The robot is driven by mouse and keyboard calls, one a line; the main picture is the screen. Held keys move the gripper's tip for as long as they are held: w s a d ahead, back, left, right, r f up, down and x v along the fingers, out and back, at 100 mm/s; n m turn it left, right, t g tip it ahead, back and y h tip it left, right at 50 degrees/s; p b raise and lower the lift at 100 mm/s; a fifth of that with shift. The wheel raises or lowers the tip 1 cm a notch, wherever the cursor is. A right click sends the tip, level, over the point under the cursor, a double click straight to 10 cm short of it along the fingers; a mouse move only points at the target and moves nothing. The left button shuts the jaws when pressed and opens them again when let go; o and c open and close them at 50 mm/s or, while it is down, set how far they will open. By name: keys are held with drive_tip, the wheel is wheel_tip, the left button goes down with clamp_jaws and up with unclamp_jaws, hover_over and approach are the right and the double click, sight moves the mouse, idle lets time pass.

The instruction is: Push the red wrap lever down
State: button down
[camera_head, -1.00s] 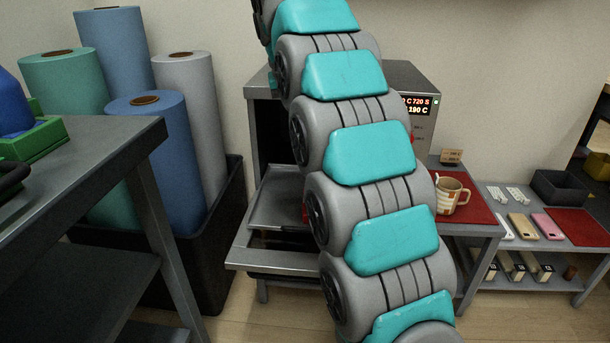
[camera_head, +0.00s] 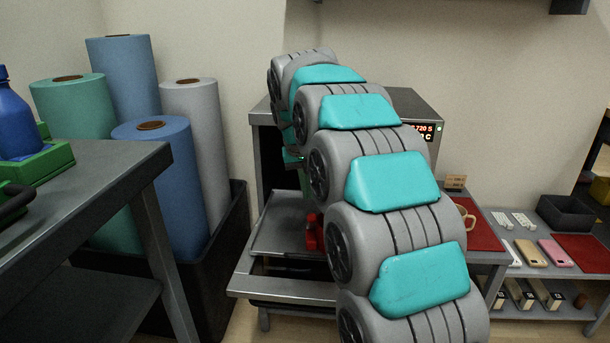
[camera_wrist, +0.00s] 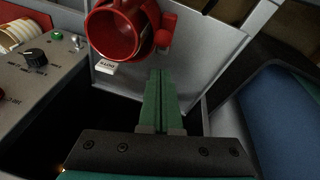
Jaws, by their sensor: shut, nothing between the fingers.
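In the wrist view, a hollow red cylinder, the wrap (camera_wrist: 118,30), sits against a grey metal plate. A short red lever-like piece (camera_wrist: 166,30) sticks out on its right side, and I take it to be the wrap lever. My gripper (camera_wrist: 160,75) has narrow green fingers closed together with nothing between them. In the picture its tips appear just below the red piece; whether they touch it I cannot tell. In the head view, part of the red wrap (camera_head: 314,236) shows on the grey tray (camera_head: 272,237), left of my arm, which hides the rest.
A panel with a black knob (camera_wrist: 35,56) is at the wrist view's left. In the head view, the machine (camera_head: 417,103) with a lit display stands behind my arm. Tall rolls (camera_head: 163,190) in a black bin stand left. A mug (camera_head: 464,220) on a red mat is partly hidden right.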

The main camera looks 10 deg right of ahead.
sight(310, 218)
drive_tip(key=shift+s+d+f, duration=0.1)
drive_tip(key=shift+s+f, duration=0.35)
drive_tip(key=shift+f, duration=0.2)
drive_tip(key=shift+s+f, duration=0.4)
drive_tip(key=shift+f, duration=0.2)
drive_tip(key=shift+s+f+t+b, duration=0.25)
drive_tip(key=shift+s+t+b, duration=0.25)
drive_tip(key=shift+b, duration=0.45)
drive_tip(key=t+b, duration=0.1)
drive_tip(key=s+f+b, duration=0.1)
drive_tip(key=b, duration=0.1)
drive_tip(key=shift+s+a+f+t+h, duration=0.2)
drive_tip(key=shift+s+t+h, duration=0.1)
drive_tip(key=shift+t, duration=0.1)
drive_tip(key=t+b, duration=0.1)
drive_tip(key=s+f+t+b, duration=0.1)
drive_tip(key=b, duration=0.1)
drive_tip(key=shift+s+a+t+h, duration=0.2)
drive_tip(key=shift+s+t+h, duration=0.1)
drive_tip(key=shift+t, duration=0.1)
drive_tip(key=shift+w+d+r, duration=0.15)
drive_tip(key=shift+w+r, duration=0.1)
drive_tip(key=shift+w, duration=0.5)
drive_tip(key=shift+p, duration=0.3)
